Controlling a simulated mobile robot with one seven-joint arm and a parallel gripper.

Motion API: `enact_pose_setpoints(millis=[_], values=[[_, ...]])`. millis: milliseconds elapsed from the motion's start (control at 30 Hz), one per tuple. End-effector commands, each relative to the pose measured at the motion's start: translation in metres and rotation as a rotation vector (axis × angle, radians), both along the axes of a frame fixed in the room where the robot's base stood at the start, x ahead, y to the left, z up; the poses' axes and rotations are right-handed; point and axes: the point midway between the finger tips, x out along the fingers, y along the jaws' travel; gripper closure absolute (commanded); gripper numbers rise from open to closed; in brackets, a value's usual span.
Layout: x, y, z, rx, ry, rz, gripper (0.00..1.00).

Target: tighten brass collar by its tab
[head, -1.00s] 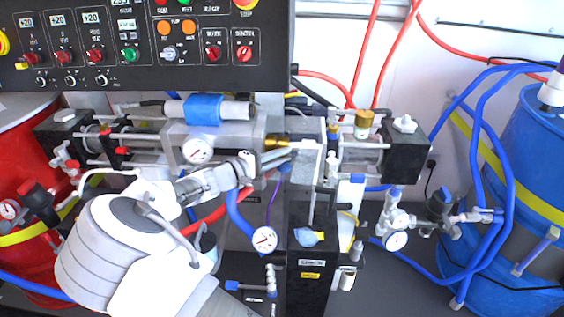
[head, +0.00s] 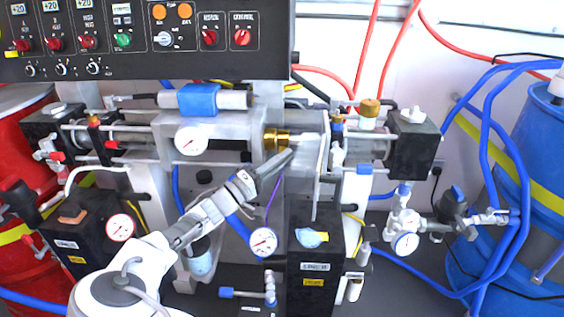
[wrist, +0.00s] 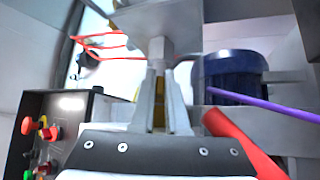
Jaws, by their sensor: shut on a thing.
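The brass collar (head: 277,139) sits on the horizontal shaft between the grey cylinder block and the silver fitting, in the middle of the head view. My gripper (head: 290,155) reaches up from the lower left, its fingertips at the collar's lower right. In the wrist view my gripper (wrist: 161,80) has its two fingers close together, shut at the lower end of a small grey block that appears to be the collar's tab (wrist: 160,48). Fingers hide the exact contact.
A control panel (head: 150,38) hangs above. Pressure gauges (head: 263,241) and blue hoses crowd below. A purple cable (wrist: 255,103) and a red hose (wrist: 235,140) pass right of the fingers in the wrist view. A blue drum (head: 535,190) stands at the right.

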Motion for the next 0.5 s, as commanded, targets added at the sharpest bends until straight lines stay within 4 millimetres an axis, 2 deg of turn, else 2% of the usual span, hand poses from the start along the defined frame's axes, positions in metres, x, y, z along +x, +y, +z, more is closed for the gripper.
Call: enact_pose_setpoints(millis=[400,433,500], values=[[0.0002,0.0001,-0.001,0.0,-0.005,0.0,1.0],[0.0002,0.0001,-0.001,0.0,-0.005,0.0,0.82],[0.0003,0.0,-0.001,0.0,-0.005,0.0,0.7]])
